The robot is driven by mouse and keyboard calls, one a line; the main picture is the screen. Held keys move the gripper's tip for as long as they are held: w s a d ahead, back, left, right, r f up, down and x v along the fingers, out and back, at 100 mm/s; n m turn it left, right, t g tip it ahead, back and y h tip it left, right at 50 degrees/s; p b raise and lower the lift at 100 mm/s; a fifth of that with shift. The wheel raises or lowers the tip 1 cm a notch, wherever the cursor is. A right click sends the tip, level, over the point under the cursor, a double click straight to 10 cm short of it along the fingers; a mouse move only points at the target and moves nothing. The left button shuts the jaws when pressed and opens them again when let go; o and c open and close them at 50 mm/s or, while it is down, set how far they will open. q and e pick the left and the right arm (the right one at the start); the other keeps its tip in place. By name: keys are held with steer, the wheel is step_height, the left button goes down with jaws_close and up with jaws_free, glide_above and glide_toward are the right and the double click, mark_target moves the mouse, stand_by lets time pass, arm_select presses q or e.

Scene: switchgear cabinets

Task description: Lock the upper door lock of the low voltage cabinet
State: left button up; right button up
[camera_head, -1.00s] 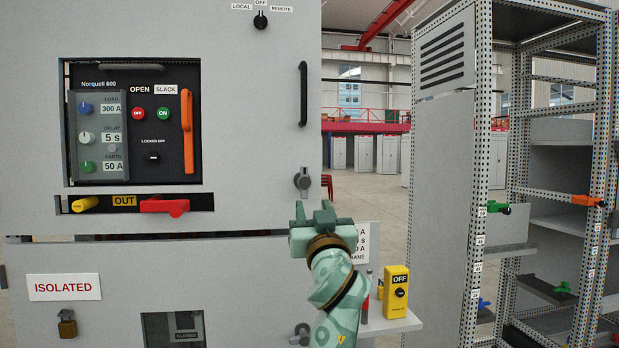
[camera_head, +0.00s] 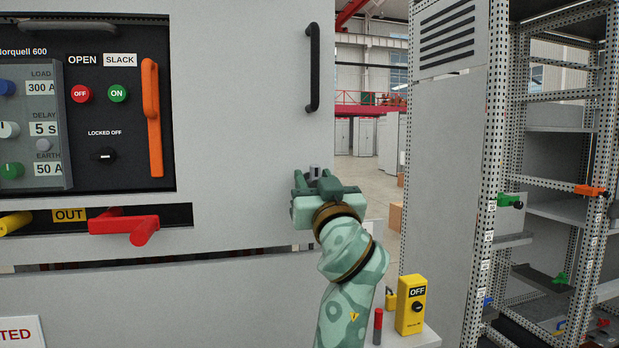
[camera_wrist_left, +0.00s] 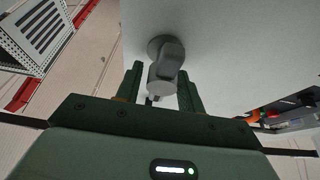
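The upper door lock, a grey knob with a round base, sits near the right edge of the upper cabinet door (camera_head: 250,110). In the head view only a bit of the lock (camera_head: 314,171) shows behind my green left gripper (camera_head: 318,183). In the left wrist view the lock (camera_wrist_left: 165,68) lies ahead, between the fingertips of my left gripper (camera_wrist_left: 161,82). The fingers are open, with a gap on both sides of the knob, and do not look shut on it. My right gripper is in neither view.
A black door handle (camera_head: 313,67) stands above the lock. A red lever (camera_head: 124,225) and an orange handle (camera_head: 153,118) are to the left. A yellow OFF box (camera_head: 411,304) stands on a small shelf below right. A perforated rack (camera_head: 490,150) is farther right.

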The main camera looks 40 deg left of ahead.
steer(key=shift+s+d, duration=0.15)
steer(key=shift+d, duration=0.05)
arm_select(q)
jaws_close()
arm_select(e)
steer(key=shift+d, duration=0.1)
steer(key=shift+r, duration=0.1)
